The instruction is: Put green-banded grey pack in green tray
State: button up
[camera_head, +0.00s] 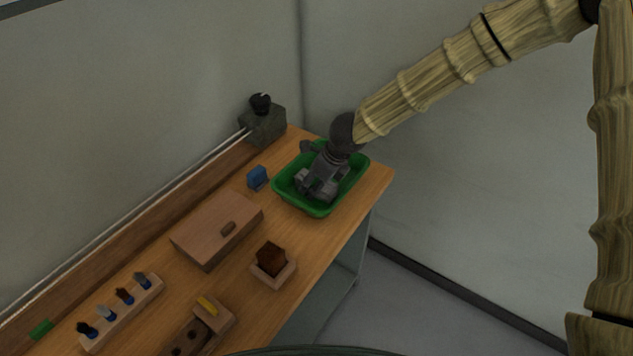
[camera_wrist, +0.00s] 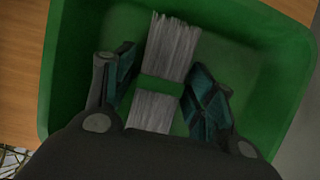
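The grey pack (camera_wrist: 173,48) has a green band (camera_wrist: 161,86) around its middle. In the wrist view it lies inside the green tray (camera_wrist: 270,42), between my fingers. My gripper (camera_wrist: 163,76) is open, with a finger on each side of the pack and green tray floor showing in the gaps. In the head view my gripper (camera_head: 315,190) reaches down into the green tray (camera_head: 283,196) at the bench's far end. The pack cannot be made out there behind the gripper.
A blue object (camera_head: 257,177) stands left of the tray. A wooden box (camera_head: 215,230), a small holder with a brown block (camera_head: 271,262), a rack of brushes (camera_head: 122,312) and a block with a yellow strip (camera_head: 208,307) occupy the nearer bench. A grey device (camera_head: 263,122) sits behind.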

jog(key=shift+r, duration=0.15)
jog(key=v, duration=1.2)
jog(key=shift+p, duration=0.3)
